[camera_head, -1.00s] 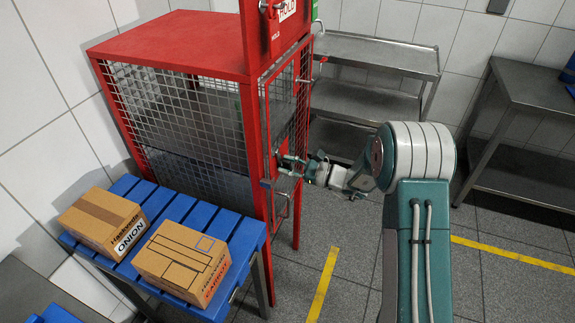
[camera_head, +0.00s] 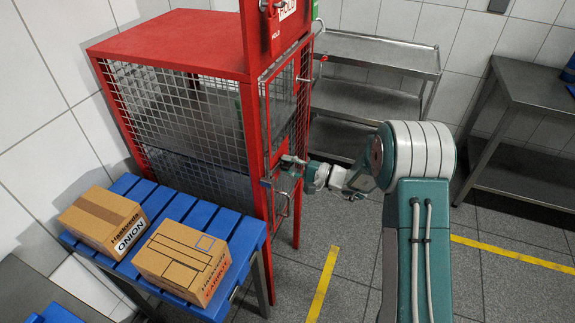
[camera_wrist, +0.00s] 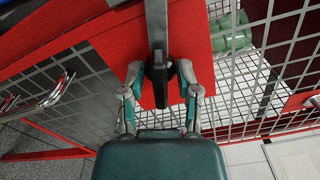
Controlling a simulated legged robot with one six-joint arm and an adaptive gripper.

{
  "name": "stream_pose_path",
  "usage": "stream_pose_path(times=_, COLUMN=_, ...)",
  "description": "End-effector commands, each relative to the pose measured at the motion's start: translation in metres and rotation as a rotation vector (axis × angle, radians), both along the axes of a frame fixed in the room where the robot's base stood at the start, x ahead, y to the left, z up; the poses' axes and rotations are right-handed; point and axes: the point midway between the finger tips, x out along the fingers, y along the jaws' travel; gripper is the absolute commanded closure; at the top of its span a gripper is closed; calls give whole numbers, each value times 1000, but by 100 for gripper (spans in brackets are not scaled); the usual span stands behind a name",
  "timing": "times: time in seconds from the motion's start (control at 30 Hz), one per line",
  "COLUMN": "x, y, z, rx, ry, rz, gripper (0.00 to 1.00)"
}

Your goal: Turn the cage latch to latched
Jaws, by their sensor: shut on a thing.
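The red cage (camera_head: 175,40) has mesh walls and a mesh door on its right side. The cage latch (camera_wrist: 158,70) shows in the wrist view as a grey bar with a dark end, in front of a red plate (camera_wrist: 110,50). My gripper (camera_wrist: 160,85) has one finger on each side of the dark end and is shut on it. In the head view my gripper (camera_head: 288,166) is at the door's edge, about halfway up the cage. The latch is too small and covered there to tell its angle.
A blue slatted table (camera_head: 185,215) with two cardboard boxes (camera_head: 182,262) stands in front of the cage. A metal handle (camera_wrist: 48,95) is left of my gripper in the wrist view. A steel cart (camera_head: 375,55) stands behind; the floor to the right is open.

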Motion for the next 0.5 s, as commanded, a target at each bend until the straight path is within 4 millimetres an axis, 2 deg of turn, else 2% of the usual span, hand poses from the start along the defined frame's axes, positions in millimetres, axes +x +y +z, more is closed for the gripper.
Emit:
stream_pose_path(times=0.2, x=-2, y=1, z=-4, rx=-56, ry=-142, rz=3, gripper=100)
stream_pose_path(times=0.5, x=-3, y=1, z=-6, rx=-101, ry=-260, rz=6, gripper=100)
